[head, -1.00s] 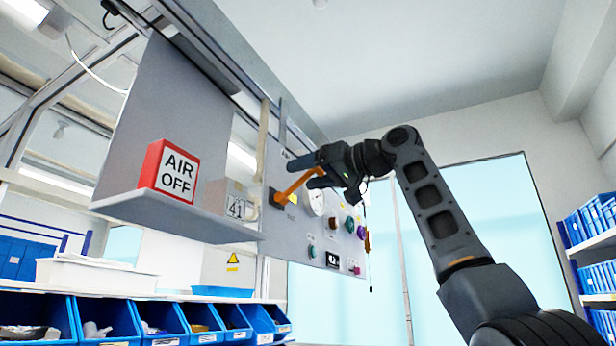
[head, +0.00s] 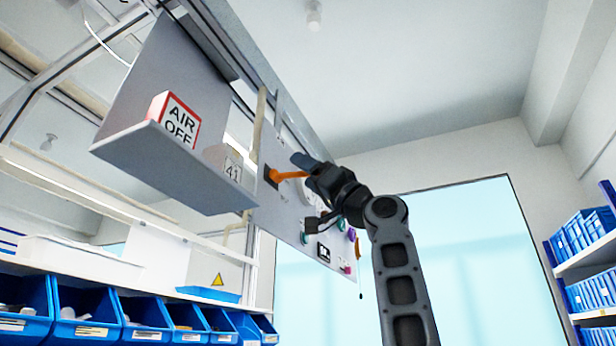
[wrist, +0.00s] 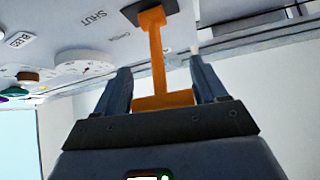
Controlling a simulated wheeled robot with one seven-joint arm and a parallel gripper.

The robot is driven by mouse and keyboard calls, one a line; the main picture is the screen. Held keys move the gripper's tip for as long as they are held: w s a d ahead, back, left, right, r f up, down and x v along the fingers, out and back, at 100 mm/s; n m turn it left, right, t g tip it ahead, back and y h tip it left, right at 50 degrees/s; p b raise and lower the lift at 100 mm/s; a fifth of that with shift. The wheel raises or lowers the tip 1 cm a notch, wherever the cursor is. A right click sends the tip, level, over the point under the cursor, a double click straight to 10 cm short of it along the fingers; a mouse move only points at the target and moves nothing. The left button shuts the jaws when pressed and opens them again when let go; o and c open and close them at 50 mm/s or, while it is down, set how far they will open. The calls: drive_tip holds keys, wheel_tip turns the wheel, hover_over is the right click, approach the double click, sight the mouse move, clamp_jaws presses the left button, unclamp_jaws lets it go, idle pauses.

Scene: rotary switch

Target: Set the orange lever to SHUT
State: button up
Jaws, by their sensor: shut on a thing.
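The orange lever (head: 289,176) sticks out to the right from a dark square base (head: 270,177) on the grey panel, nearly level in the head view. In the wrist view the lever (wrist: 155,48) runs from its dark base to a wide orange crossbar between my fingers. My gripper (head: 304,172) is shut on the lever's end; in the wrist view the fingers (wrist: 160,66) stand on either side of it. The SHUT label (wrist: 90,18) is left of the lever base in the wrist view. My gripper and wrist hide part of the panel in the head view.
A shelf (head: 150,168) left of the panel carries an AIR OFF sign (head: 178,122) and a block marked 41 (head: 232,168). Coloured buttons and knobs sit below my gripper, including a purple one (head: 351,235). Blue bins (head: 140,318) stand below.

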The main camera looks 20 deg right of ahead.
drive_tip(key=shift+w+f+m+t, duration=0.1)
drive_tip(key=shift+f+m+t, duration=0.25)
drive_tip(key=shift+f, duration=0.25)
drive_tip(key=shift+f+b, duration=0.2)
drive_tip(key=shift+b, duration=0.1)
drive_tip(key=shift+w+a+f+b, duration=0.2)
drive_tip(key=shift+w+a+f, duration=0.05)
drive_tip(key=shift+f, duration=0.3)
drive_tip(key=shift+w+a+f+b, duration=0.15)
drive_tip(key=shift+w+a+f, duration=0.05)
drive_tip(key=shift+f, duration=0.3)
drive_tip(key=shift+a, duration=0.1)
drive_tip(key=o, duration=1.3)
drive_tip(key=shift+w, duration=0.15)
drive_tip(key=shift+o, duration=0.5)
drive_tip(key=b+v, duration=0.2)
drive_tip(key=v, duration=0.6)
